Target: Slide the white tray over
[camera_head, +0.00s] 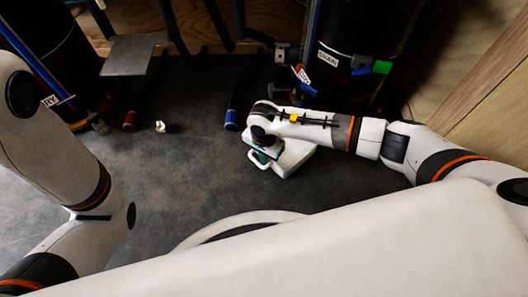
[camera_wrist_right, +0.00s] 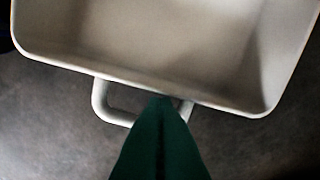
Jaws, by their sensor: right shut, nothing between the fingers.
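The white tray (camera_head: 291,158) lies on the dark floor under my right wrist in the head view. My right forearm and hand hide part of it. In the right wrist view the empty inside of the tray (camera_wrist_right: 150,40) fills the top, with a looped handle (camera_wrist_right: 101,103) on its near wall. My right gripper (camera_head: 262,157) is shut with nothing between its green fingers. In the right wrist view its fingertips (camera_wrist_right: 162,102) overlap the handle's loop; I cannot tell whether they are inside it or touching it. My left arm shows at the left, but its gripper is out of view.
A dark cylinder labelled DRAIN (camera_head: 330,58) stands behind my right arm, with blue and green fittings. Another dark cylinder (camera_head: 50,60) stands at the left. A red-ended fitting (camera_head: 129,121), a small pale piece (camera_head: 160,126) and a blue-ended pipe (camera_head: 232,118) are on the floor.

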